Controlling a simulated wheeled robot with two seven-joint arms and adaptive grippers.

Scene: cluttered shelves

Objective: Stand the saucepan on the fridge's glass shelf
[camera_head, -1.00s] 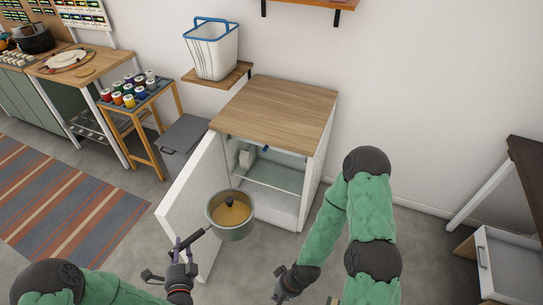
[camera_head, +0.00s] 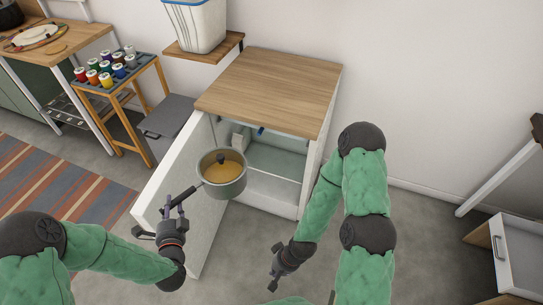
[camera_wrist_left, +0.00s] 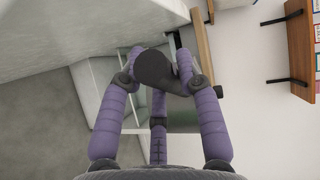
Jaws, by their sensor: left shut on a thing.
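The saucepan (camera_head: 222,180) is grey with a yellowish-brown top and a dark knob. It is held in the air just in front of the open fridge (camera_head: 268,120), level and upright. My left gripper (camera_head: 173,207) is shut on its dark handle (camera_head: 188,194); the handle's end (camera_wrist_left: 155,68) also fills the jaws in the left wrist view. The fridge's glass shelf (camera_head: 275,160) shows inside, to the right of the pan and partly hidden by it. My right gripper (camera_head: 277,253) hangs low in front of the fridge, seemingly empty; its jaw opening is too small to tell.
The fridge door (camera_head: 168,190) stands open on the left, close beside the pan and left gripper. A small pale item (camera_head: 239,138) is inside the fridge at the left. A basket (camera_head: 199,25) sits on a wall shelf above. Open floor lies in front.

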